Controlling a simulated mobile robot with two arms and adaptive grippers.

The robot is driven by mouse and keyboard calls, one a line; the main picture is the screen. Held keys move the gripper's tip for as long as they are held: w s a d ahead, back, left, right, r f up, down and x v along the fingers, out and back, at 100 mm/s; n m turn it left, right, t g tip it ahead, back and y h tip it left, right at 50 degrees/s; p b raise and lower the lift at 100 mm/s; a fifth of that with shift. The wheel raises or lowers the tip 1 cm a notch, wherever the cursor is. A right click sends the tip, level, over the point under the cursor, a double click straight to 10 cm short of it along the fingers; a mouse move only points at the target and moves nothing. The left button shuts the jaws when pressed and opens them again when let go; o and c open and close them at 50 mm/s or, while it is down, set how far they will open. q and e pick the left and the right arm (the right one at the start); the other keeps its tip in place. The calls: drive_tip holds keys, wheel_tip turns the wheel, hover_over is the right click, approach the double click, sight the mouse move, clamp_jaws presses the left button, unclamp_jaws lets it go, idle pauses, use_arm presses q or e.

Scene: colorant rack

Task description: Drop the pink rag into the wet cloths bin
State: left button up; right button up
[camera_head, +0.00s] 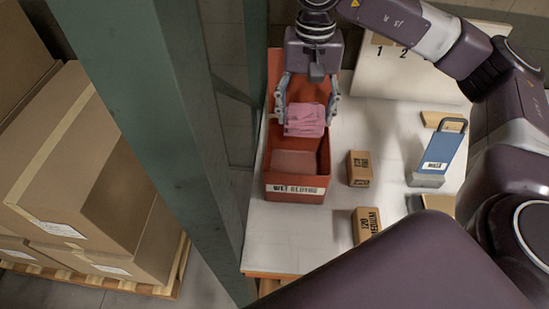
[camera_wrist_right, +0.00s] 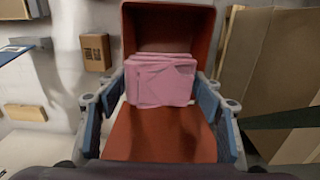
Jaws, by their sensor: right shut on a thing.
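The pink rag (camera_head: 305,120), a folded stack of layers, is held by my right gripper (camera_head: 306,104) over the rear part of the wet cloths bin (camera_head: 297,187). The bin is an open-topped red-orange box with a white label on its front wall. In the right wrist view the rag (camera_wrist_right: 161,82) sits between the two blue-padded fingers, with the red-orange surface of the bin (camera_wrist_right: 160,140) around it. I cannot tell whether the rag touches the bin. My left gripper is not in view.
The bin stands on a white table (camera_head: 300,240) beside a green post (camera_head: 150,110). Right of it are two small brown boxes (camera_head: 361,168) (camera_head: 367,225) and a blue-and-white labelled holder (camera_head: 440,150). Large cartons (camera_head: 85,180) sit on a pallet at left.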

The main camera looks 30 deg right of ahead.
drive_tip(key=shift+s+d+f, duration=0.15)
drive_tip(key=shift+d+f, duration=0.05)
drive_tip(key=shift+f, duration=0.2)
wheel_tip(320, 180, down, 4)
drive_tip(key=b, duration=0.2)
drive_tip(key=shift+r+b, duration=0.1)
drive_tip(key=shift+b, duration=0.2)
drive_tip(key=shift+f, duration=0.65)
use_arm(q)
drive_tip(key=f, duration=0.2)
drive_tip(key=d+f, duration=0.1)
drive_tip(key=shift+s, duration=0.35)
use_arm(e)
drive_tip(key=o, duration=1.3)
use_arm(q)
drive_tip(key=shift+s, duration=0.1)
use_arm(e)
drive_tip(key=shift+r, duration=0.2)
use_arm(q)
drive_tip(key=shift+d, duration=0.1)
use_arm(e)
wheel_tip(320, 180, up, 12)
drive_tip(key=shift+f, duration=0.2)
